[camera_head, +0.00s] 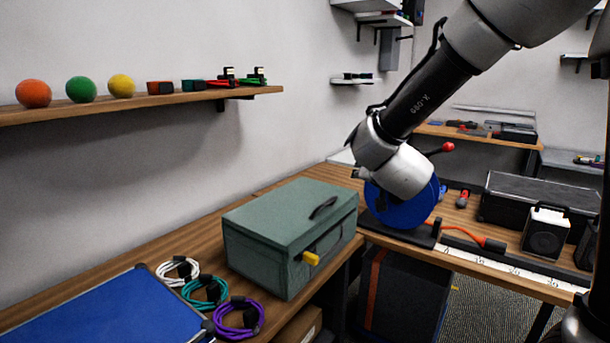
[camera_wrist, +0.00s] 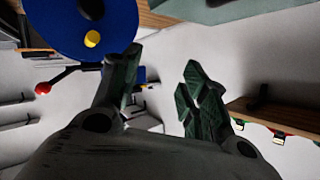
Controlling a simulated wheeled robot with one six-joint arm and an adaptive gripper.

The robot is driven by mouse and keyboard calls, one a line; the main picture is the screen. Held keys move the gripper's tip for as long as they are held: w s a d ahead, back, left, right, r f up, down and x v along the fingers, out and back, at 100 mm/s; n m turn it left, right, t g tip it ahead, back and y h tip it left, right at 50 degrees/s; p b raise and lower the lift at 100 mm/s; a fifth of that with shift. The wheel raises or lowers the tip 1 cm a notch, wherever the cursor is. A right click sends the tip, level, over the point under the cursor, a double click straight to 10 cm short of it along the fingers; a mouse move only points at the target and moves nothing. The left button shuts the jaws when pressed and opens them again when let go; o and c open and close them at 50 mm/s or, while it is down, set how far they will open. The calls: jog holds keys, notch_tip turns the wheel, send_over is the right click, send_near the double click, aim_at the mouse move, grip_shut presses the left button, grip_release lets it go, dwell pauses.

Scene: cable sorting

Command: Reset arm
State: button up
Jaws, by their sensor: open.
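My gripper (camera_wrist: 160,78) shows in the wrist view with its two dark green fingers apart and nothing between them. In the head view my arm reaches in from the upper right, and its fingers cannot be made out there. The arm's end is in front of a blue disc (camera_head: 402,212) on a dark base. The disc also shows at the upper left of the wrist view (camera_wrist: 70,22), with a yellow knob. Coiled white (camera_head: 192,267), teal (camera_head: 219,292) and purple (camera_head: 253,316) cables lie on the wooden bench, well away from my arm.
A green toolbox (camera_head: 285,225) stands on the bench left of my arm. A blue panel (camera_head: 85,312) lies at the front left. A wall shelf (camera_head: 150,101) holds balls and small items. A black case (camera_head: 535,205) and orange cable (camera_head: 465,233) are at right.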

jog(key=s+d+n+g, duration=0.1)
jog(key=s+d+g, duration=0.2)
jog(key=s+d, duration=0.3)
jog(key=s+d+r+n+g, duration=0.1)
jog(key=s+d+g, duration=0.2)
jog(key=s+d, duration=0.4)
jog(key=s+d+n+g, duration=0.1)
jog(key=s+d+g, duration=0.2)
jog(key=s, duration=1.6)
jog(key=d, duration=0.4)
jog(key=shift+s+r+n+g, duration=0.15)
jog(key=shift+r+n+g, duration=0.15)
jog(key=shift+r, duration=0.05)
